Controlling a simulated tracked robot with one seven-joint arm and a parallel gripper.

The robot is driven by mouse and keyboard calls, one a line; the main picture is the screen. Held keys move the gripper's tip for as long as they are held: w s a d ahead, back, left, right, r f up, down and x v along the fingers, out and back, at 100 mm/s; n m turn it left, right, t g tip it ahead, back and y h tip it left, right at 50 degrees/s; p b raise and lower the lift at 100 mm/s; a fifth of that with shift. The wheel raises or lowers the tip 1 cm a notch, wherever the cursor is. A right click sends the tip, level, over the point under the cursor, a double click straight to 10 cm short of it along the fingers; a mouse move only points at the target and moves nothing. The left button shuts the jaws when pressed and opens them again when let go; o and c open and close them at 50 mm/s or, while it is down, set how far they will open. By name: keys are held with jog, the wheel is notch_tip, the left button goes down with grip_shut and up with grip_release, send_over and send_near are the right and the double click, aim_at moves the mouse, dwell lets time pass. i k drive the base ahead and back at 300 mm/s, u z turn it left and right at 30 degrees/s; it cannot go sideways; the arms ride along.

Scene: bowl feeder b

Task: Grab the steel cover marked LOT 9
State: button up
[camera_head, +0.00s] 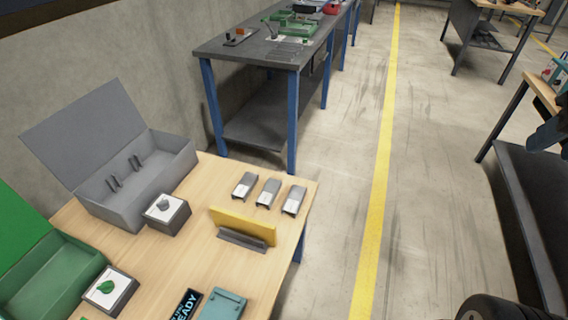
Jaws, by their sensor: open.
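Three small steel covers stand in a row near the far right corner of the wooden table: a left one (244,185), a middle one (268,193) and a right one (294,200). They are grey with a pale label at the near end of each. The labels are too small to read, so I cannot tell which is LOT 9. The covers stand apart from each other with narrow gaps. My gripper is not in view.
On the wooden table (203,262), a yellow plate (243,225) stands in a dark holder close in front of the covers. An open grey box (178,160), a green box (75,270), a READY sign (186,305) and a teal case (223,306) stand around it.

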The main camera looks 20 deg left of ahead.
aim_at(243, 189)
jog(key=z, duration=0.75)
jog(key=i, duration=2.15)
jog(key=u, duration=3.3)
jog(key=i, duration=0.55)
jog(key=u, duration=0.2)
